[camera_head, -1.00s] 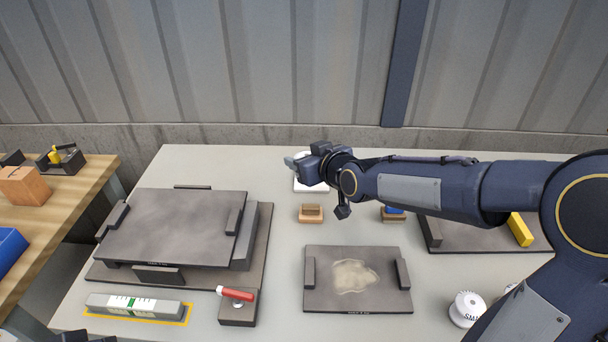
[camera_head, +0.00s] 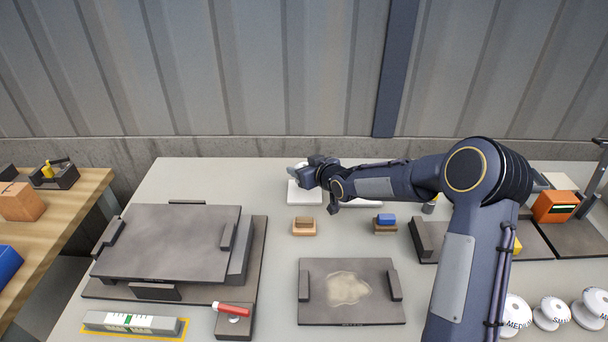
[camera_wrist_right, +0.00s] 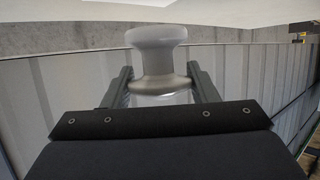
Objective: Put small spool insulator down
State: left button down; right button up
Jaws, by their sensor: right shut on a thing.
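My right gripper (camera_head: 298,172) is at the back of the grey table, above a white square pad (camera_head: 305,196). In the right wrist view its two fingers are shut on a pale spool insulator (camera_wrist_right: 157,62), which stands between them with its wide head towards the top of the picture. The gripper mostly hides the spool in the head view, and I cannot tell whether it touches the pad. My left gripper is not in view.
Several white labelled insulators, one marked MEDIUM (camera_head: 515,316), stand at the front right. A dark plate with a pale patch (camera_head: 349,290) lies mid-table. A raised dark platform (camera_head: 170,242) fills the left. Small wooden blocks (camera_head: 304,227) stand near the pad.

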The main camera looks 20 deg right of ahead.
jog(key=shift+w+f, duration=0.15)
notch_tip(320, 180, down, 3)
jog(key=shift+w+d+f, duration=0.1)
jog(key=shift+f, duration=0.05)
jog(key=shift+f, duration=0.15)
jog(key=o, duration=1.2)
